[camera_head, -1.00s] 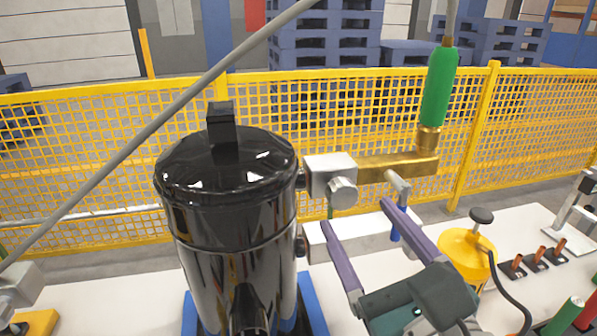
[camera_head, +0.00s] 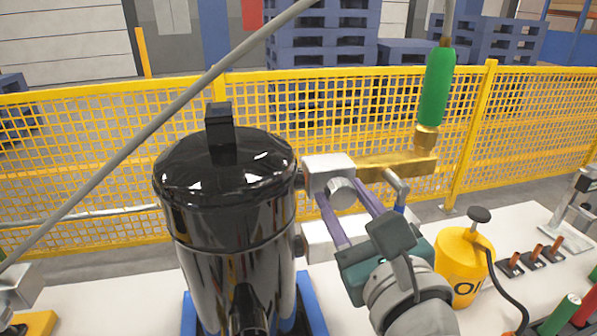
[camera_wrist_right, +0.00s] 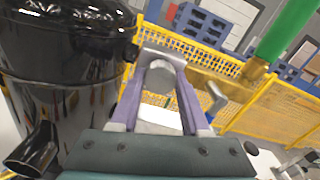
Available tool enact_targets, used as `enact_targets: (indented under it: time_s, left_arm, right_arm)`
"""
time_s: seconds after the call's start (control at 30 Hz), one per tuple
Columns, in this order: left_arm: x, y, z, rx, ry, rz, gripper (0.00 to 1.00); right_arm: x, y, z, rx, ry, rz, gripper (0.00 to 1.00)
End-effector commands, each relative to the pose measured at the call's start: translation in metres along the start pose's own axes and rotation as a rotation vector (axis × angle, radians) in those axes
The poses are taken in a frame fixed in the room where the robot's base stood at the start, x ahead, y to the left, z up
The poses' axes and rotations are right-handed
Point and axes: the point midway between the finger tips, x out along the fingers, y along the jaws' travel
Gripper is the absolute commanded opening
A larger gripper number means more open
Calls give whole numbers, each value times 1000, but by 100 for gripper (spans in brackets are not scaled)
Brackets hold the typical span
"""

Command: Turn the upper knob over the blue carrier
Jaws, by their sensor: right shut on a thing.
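The upper knob (camera_head: 341,191) is a grey round knob on the front of a silver valve block (camera_head: 327,166), right of the black tank. The blue carrier (camera_head: 313,305) is a blue frame under the tank. My right gripper (camera_head: 342,198) has its two purple fingers either side of the knob and is shut on it. The knob (camera_wrist_right: 160,74) also shows between the fingertips in the right wrist view. My left gripper is not in view.
The black tank (camera_head: 230,215) stands close left of my right gripper. A brass pipe (camera_head: 390,165) with a green handle (camera_head: 436,88) and a grey lever (camera_head: 397,182) are close right. A yellow oil can (camera_head: 462,265) stands further right. A yellow mesh fence (camera_head: 90,170) is behind.

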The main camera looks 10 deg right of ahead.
Motion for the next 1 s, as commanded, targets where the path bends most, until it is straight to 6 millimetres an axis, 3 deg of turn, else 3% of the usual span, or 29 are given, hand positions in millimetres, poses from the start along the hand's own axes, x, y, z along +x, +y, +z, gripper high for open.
enact_targets:
  time_s: [0.03,0.33,0.67,1.0]
  left_arm:
    - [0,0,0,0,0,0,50]
    - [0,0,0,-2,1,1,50]
    - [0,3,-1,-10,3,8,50]
    - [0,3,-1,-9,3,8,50]
  right_arm:
    - [0,0,0,0,0,0,34]
    - [0,0,0,0,0,0,1]
    - [0,0,0,-19,0,-1,0]
    - [0,0,0,-200,-1,-1,0]
